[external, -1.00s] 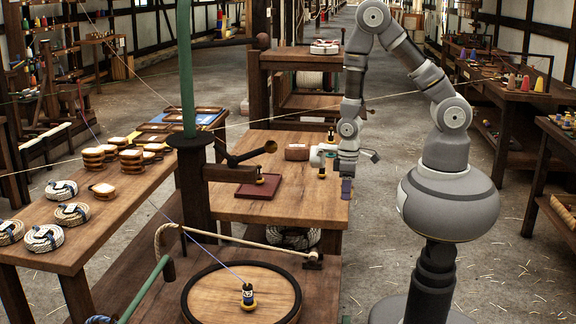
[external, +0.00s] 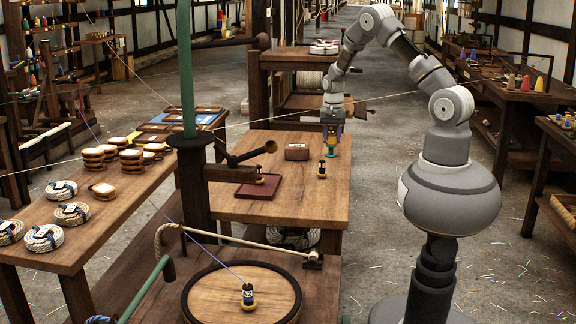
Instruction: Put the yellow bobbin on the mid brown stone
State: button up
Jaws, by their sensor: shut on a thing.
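My gripper (external: 331,142) points down at the back right of the middle table and is shut on a small bobbin (external: 331,153). A greenish lower part of the bobbin shows below the fingers; the rest is hidden, and I cannot tell its full colour or whether it touches the table. A brown block (external: 297,152), which looks like the brown stone, lies just left of the gripper with nothing on it. A dark bobbin with yellow ends (external: 321,170) stands in front of the gripper, apart from it.
A dark red tray (external: 251,190) with another bobbin (external: 260,177) lies at the table's left. A green post (external: 186,70) and dark bracket stand left of it. The table's front right is clear.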

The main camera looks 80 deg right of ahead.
jog(key=shift+d+r, duration=0.1)
jog(key=shift+d, duration=0.35)
jog(key=b, duration=0.4)
send_over(304, 146)
jog(key=shift+s+d+f, duration=0.1)
jog(key=shift+d+f, duration=0.05)
jog(key=shift+f, duration=0.65)
jog(key=shift+f+b, duration=0.65)
jog(key=shift+f, duration=1.05)
jog(key=shift+f, duration=0.15)
jog(key=o, duration=1)
jog(key=shift+o, duration=0.2)
notch_tip(304, 146, up, 12)
jog(key=p, duration=0.3)
jog(key=shift+p, duration=0.35)
jog(key=shift+r, duration=0.25)
